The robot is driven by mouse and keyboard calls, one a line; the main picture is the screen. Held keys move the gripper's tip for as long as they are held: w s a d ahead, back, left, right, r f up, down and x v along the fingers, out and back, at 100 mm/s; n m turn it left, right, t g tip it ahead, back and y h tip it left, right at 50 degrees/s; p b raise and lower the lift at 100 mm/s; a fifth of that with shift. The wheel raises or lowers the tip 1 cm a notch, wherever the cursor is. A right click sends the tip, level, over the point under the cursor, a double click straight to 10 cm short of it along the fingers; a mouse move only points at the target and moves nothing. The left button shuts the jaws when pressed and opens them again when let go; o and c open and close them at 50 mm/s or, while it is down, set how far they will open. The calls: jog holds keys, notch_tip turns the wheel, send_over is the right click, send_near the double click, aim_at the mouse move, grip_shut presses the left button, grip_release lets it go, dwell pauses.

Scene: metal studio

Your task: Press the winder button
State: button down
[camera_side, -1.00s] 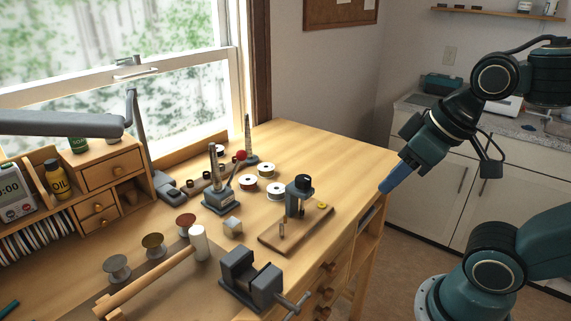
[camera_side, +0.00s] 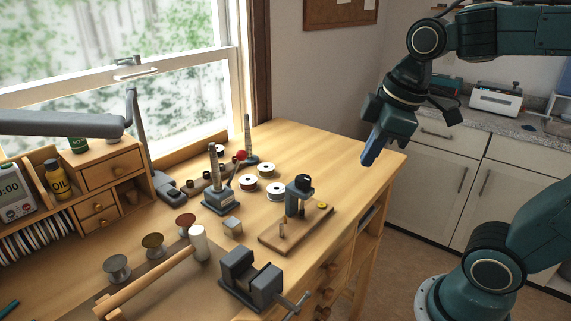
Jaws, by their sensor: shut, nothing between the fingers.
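The winder is a small device on a wooden base (camera_side: 283,240) near the right front edge of the bench. It has a dark grey upright motor block (camera_side: 297,200) and a thin metal post to its left. A small yellow button (camera_side: 322,206) sits at the right end of the base. My gripper (camera_side: 368,162) has blue fingers, shut and empty, pointing down and slightly left. It is above the bench's right end, up and to the right of the winder, clear of the button.
A grey vise (camera_side: 250,278) stands in front of the winder. The bench's far right corner (camera_side: 345,150) is clear.

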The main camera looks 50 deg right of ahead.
aim_at(321, 204)
jog(key=w+d+f+n+g, duration=0.1)
jog(key=w+d+n, duration=0.1)
jog(key=w+n, duration=0.3)
jog(key=w+d+f+n+g, duration=0.1)
jog(key=w+d+n+g, duration=0.1)
jog(key=w+n, duration=0.4)
jog(key=shift+w+f+n+g, duration=0.25)
jog(key=shift+w+n+g, duration=0.05)
jog(key=shift+d, duration=0.1)
notch_tip(321, 204, down, 14)
dwell(1.0)
